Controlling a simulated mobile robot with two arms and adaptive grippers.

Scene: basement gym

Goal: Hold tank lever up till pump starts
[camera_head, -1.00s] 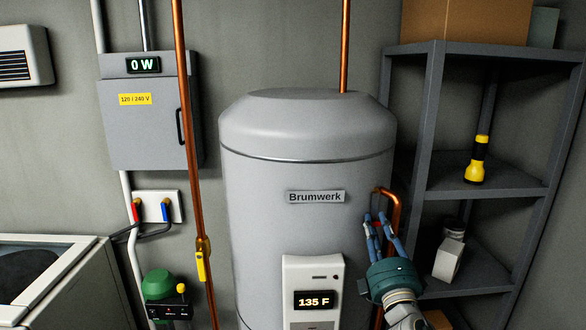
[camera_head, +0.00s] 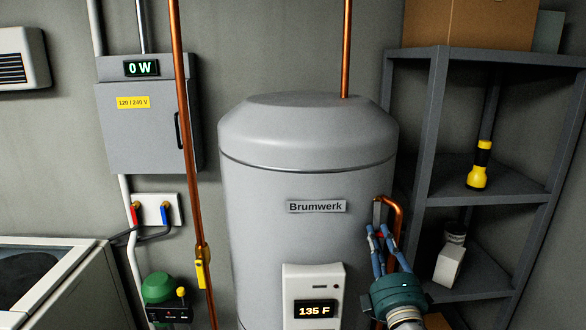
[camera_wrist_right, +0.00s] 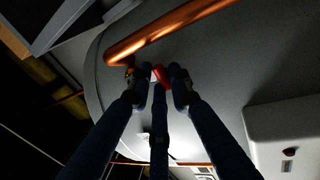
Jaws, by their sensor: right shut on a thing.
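The grey tank (camera_head: 262,235) labelled Brumwerk stands upright in the middle of the head view. A small red lever (camera_head: 379,236) is at its right side, under a bent copper pipe (camera_head: 397,215). My right gripper (camera_head: 379,232) is shut on the red lever, with its blue fingers around it. In the right wrist view the red lever (camera_wrist_right: 161,75) shows between the fingertips (camera_wrist_right: 160,84), close to the copper pipe (camera_wrist_right: 165,32). The lever's pivot is partly hidden. A green domed unit (camera_head: 157,287), possibly the pump, stands at lower left. My left gripper is not in view.
The white control panel (camera_head: 314,283) on the tank reads 135 F. The wall box (camera_head: 150,135) reads 0 W. A grey shelf (camera_head: 480,52) stands close right of my right gripper, holding a flashlight (camera_head: 479,165). A vertical copper pipe (camera_head: 186,140) runs left of the tank.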

